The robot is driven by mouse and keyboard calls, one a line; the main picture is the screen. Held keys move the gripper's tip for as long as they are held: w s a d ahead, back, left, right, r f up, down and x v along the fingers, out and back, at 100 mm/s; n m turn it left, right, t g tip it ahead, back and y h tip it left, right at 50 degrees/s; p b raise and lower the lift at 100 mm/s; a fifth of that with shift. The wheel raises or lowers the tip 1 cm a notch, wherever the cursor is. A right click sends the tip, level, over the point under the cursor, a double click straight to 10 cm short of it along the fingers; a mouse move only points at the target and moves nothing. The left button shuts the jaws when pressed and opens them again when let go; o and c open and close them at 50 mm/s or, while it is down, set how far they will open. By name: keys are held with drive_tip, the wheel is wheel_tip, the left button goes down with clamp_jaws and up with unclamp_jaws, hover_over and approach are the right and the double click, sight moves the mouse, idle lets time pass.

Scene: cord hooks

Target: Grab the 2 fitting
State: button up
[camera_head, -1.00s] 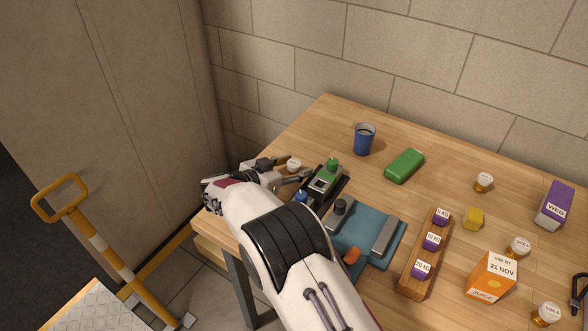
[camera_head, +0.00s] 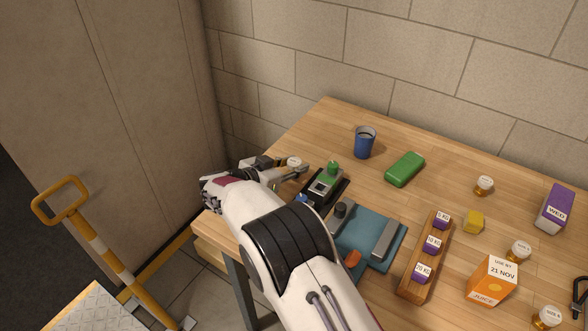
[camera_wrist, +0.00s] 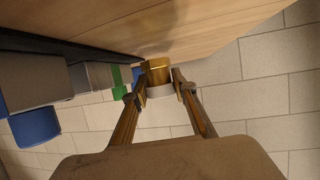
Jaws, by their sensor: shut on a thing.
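A small amber fitting with a pale round cap (camera_head: 294,162) is at the far left part of the table, by the black holder. My gripper (camera_head: 291,168) is around it, with a finger on each side. In the wrist view, the fitting's gold body (camera_wrist: 158,68) and pale cap sit between my two fingertips (camera_wrist: 160,86), and my gripper is shut on it. The label on its cap is too small to read. Similar capped fittings stand on the right side of the table: one at the back (camera_head: 484,184), one mid-right (camera_head: 519,250) and one at the front (camera_head: 546,316).
The black holder (camera_head: 338,190) with green and blue parts is close to my fingers. A blue cup (camera_head: 364,142), a green block (camera_head: 404,169), a teal mat (camera_head: 372,234), a wooden weight rack (camera_head: 416,284) and a juice carton (camera_head: 491,281) stand farther right. A block wall rises behind.

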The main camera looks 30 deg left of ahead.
sight(294, 162)
wheel_tip(294, 162, up, 8)
drive_tip(key=shift+r, duration=0.15)
idle(0.3)
